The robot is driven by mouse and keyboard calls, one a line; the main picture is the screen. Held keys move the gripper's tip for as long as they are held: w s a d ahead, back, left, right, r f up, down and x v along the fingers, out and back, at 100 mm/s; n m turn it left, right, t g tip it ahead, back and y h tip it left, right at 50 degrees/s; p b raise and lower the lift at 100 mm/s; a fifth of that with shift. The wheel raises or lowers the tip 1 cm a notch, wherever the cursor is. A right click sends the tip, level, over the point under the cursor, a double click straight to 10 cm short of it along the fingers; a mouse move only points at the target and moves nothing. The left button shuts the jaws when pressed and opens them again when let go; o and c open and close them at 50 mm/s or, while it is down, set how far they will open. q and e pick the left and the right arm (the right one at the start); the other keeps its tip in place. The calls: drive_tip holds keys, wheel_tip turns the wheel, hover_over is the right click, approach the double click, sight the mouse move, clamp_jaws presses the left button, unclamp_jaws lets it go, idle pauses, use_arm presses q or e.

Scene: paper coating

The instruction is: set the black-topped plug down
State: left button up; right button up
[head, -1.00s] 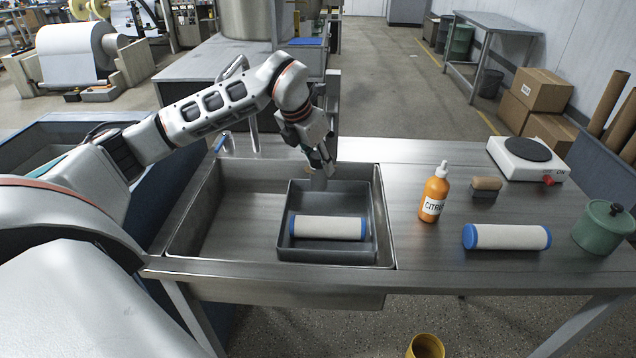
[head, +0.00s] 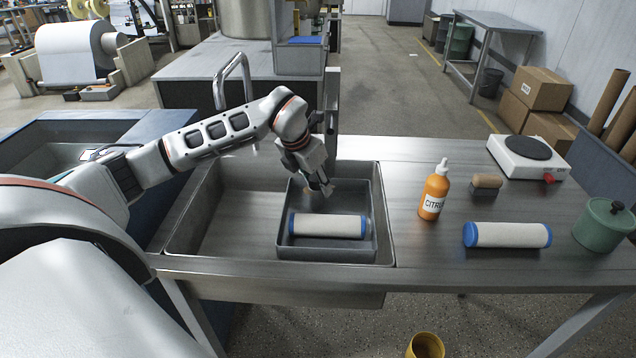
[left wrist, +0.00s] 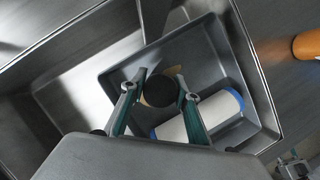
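My left gripper (head: 320,192) is lowered into the grey tray (head: 325,256), behind the white roller with blue ends (head: 330,226). In the left wrist view the two fingers of my left gripper (left wrist: 159,82) sit against opposite sides of the disc and appear shut on it. In the head view the plug is hard to make out against the tray. Whether its underside touches the tray floor cannot be told. My right gripper is not in view.
The tray stands in the right part of a steel sink (head: 225,220); the sink's left part is empty.

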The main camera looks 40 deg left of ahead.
use_arm(q)
drive_tip(key=shift+o, duration=1.3)
drive_tip(key=shift+r, duration=0.1)
drive_tip(key=shift+r, duration=0.35)
drive_tip(key=v, duration=1.1)
drive_tip(key=shift+s+r+p, duration=0.15)
drive_tip(key=shift+r+p, duration=0.05)
drive_tip(key=shift+p, duration=0.2)
